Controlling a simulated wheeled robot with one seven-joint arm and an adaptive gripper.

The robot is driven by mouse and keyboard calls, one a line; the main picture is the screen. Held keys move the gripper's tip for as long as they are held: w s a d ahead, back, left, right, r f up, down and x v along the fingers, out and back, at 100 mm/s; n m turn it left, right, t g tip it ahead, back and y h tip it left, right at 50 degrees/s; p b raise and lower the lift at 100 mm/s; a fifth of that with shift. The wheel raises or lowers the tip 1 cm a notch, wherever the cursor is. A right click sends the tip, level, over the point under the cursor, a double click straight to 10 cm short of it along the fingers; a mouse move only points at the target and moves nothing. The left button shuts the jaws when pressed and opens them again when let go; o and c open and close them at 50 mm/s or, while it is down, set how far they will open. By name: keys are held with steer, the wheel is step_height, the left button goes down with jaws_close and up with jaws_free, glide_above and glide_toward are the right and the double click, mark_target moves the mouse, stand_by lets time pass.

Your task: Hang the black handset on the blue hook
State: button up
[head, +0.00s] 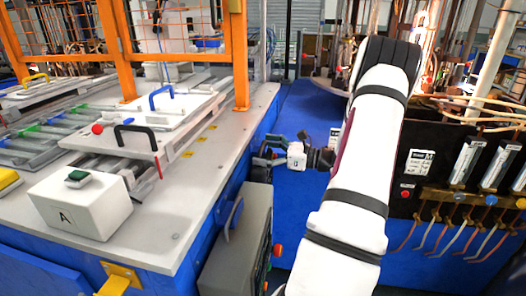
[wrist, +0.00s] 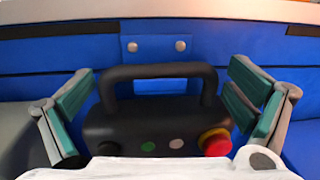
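The black handset (wrist: 155,120) sits in the middle of the wrist view, with its loop handle upward and a green, a grey and a red button with a yellow collar on its face. A blue bracket plate with two screws (wrist: 155,48), seemingly the blue hook's mount, is right behind the handle. I cannot tell whether the handle rests on the hook. My gripper (wrist: 160,105) is open, one green-padded finger on each side of the handset, with no clear grip on it. In the head view my gripper (head: 266,150) is beside the bench's blue side, near a dark shape.
The grey bench (head: 190,215) with a white button box (head: 80,207) fills the left. A dark panel with gauges (head: 420,170) is on the right. Blue floor (head: 300,105) lies between.

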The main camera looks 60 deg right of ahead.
steer(key=shift+f, duration=0.15)
steer(key=v, duration=1.2)
